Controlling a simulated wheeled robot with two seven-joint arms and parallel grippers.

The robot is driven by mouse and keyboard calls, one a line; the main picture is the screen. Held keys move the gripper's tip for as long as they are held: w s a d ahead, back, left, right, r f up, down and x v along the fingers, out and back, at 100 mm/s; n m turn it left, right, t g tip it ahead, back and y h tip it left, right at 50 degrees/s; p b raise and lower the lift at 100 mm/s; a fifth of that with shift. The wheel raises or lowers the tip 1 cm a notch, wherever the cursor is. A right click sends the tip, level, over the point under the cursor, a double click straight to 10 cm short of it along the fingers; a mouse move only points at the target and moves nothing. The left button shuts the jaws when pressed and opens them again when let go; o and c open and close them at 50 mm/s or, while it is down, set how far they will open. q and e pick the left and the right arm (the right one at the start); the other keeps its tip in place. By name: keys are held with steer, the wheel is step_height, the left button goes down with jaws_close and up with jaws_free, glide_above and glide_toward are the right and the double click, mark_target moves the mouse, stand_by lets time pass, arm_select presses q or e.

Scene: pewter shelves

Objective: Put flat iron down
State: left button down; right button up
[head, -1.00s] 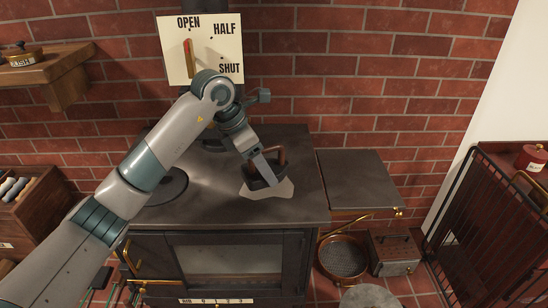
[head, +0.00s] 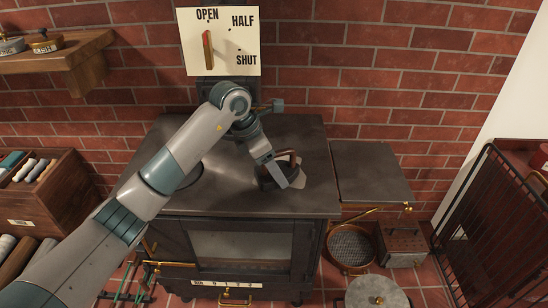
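The flat iron (head: 268,182) is dark with a brown arched handle (head: 286,153). It is over the right part of the black stove's top (head: 225,199). My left gripper (head: 283,175) reaches down from the upper left and appears shut on the iron at its handle; its fingers partly hide the iron. A pale, uneven patch (head: 299,179) shows beside and under the iron. I cannot tell whether the iron's base touches the surface. My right gripper is out of view.
A lever (head: 208,50) on the OPEN/HALF/SHUT plate is behind the arm. A lower side shelf (head: 372,172) at the stove's right is bare. A round pan (head: 350,246) and a metal box (head: 402,246) are below it. A dark barred rack (head: 488,220) stands at right.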

arm_select(q)
steer(key=shift+d, duration=0.1)
stand_by(0.3)
steer(key=shift+c, duration=2.4)
jaws_free()
steer(key=shift+f, duration=0.15)
steer(key=shift+s, duration=0.1)
steer(key=shift+a+r+b, duration=0.25)
steer(key=shift+r+b, duration=0.1)
steer(key=shift+r, duration=0.2)
steer(key=b+v, duration=0.3)
steer(key=v, duration=0.8)
